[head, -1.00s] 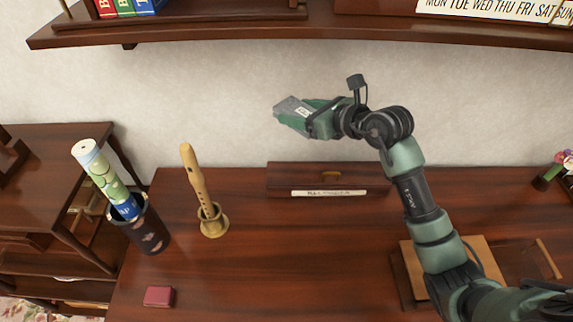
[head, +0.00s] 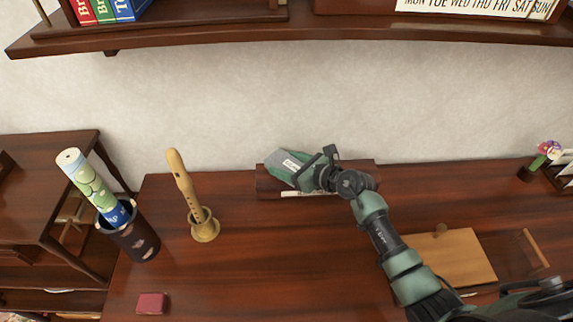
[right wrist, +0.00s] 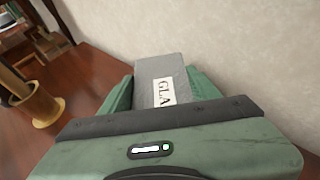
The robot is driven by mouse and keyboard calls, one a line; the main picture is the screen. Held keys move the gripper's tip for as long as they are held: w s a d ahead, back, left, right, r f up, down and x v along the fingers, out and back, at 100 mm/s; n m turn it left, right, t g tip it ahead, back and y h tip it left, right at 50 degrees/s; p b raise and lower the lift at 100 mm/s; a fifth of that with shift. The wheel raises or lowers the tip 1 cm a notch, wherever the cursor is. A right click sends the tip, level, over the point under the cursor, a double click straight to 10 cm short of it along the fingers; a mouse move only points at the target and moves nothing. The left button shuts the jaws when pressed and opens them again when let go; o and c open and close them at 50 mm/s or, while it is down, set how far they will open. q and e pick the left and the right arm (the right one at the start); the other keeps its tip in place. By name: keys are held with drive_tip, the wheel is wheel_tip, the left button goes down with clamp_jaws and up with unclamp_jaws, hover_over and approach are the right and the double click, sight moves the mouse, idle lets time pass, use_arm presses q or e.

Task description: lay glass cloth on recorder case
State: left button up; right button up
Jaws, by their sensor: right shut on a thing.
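The glass cloth (head: 284,156) is a folded grey piece with a white label, whose visible letters read "GLA" in the right wrist view (right wrist: 152,70). My right gripper (head: 294,170) is shut on it, with green fingers on both sides. The recorder case (head: 264,185) is a long dark brown box with a white label strip, at the back of the table by the wall. The cloth and gripper appear over its left and middle part and hide much of it. I cannot tell whether the cloth touches the case. My left gripper is not in view.
A wooden recorder (head: 184,182) stands in a brass-coloured holder left of the case. Further left is a dark bin (head: 136,240) with rolled papers. A red box (head: 152,303) lies at the front left. A shelf (head: 210,36) overhangs the back. The middle table (head: 260,260) is clear.

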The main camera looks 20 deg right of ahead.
drive_tip(key=shift+f, duration=0.15)
drive_tip(key=o, duration=1.3)
drive_tip(key=shift+o, duration=0.2)
drive_tip(key=v, duration=1.2)
drive_tip(key=shift+b, duration=0.4)
drive_tip(key=shift+s, duration=0.1)
